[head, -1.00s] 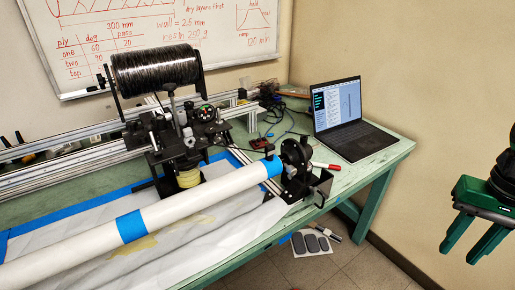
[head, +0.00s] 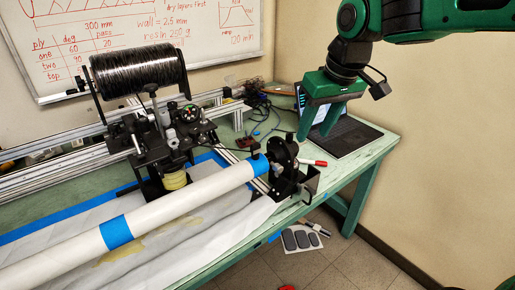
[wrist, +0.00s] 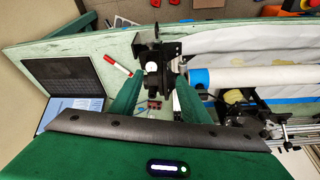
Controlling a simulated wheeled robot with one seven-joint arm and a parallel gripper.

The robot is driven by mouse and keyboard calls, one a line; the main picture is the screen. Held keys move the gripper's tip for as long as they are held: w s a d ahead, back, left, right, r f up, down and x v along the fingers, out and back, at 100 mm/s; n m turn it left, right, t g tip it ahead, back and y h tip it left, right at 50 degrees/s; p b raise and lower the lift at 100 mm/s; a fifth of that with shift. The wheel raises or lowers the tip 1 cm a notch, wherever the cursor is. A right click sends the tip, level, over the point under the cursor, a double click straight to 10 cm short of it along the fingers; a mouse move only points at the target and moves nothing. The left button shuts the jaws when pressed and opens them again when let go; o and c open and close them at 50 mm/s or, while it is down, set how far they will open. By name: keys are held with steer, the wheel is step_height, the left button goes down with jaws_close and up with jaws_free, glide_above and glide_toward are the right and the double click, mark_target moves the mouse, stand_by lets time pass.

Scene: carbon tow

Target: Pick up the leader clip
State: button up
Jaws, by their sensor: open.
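My gripper (head: 314,137) is open and empty, high over the right part of the bench, in front of the laptop in the head view. In the wrist view its two green fingers (wrist: 156,80) spread either side of the black end chuck, which lies below. A small dark red piece (head: 245,141) lies on the bench by loose cables. In the wrist view a small reddish-dark piece (wrist: 153,104) shows between the fingers. I cannot tell for certain whether either is the leader clip.
A white tube (head: 185,205) with blue tape runs to the black chuck (head: 284,153). A carbon spool (head: 138,73) stands on the winding carriage. The open laptop (head: 345,135) and a red-and-white marker (head: 312,162) lie at the right end of the green bench.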

mark_target(256, 143)
steer(key=w+a+n, duration=0.1)
steer(key=a, duration=0.3)
steer(key=a+f+n, duration=0.1)
steer(key=a, duration=0.3)
steer(key=w+a+y, duration=0.1)
steer(key=a, duration=0.3)
steer(key=shift+w+f+n, duration=0.2)
steer(key=shift+w+n, duration=0.15)
steer(key=shift+n, duration=0.05)
steer(key=shift+a+x, duration=0.2)
steer(key=shift+x, duration=2.9)
steer(key=shift+r, duration=0.1)
jaws_close()
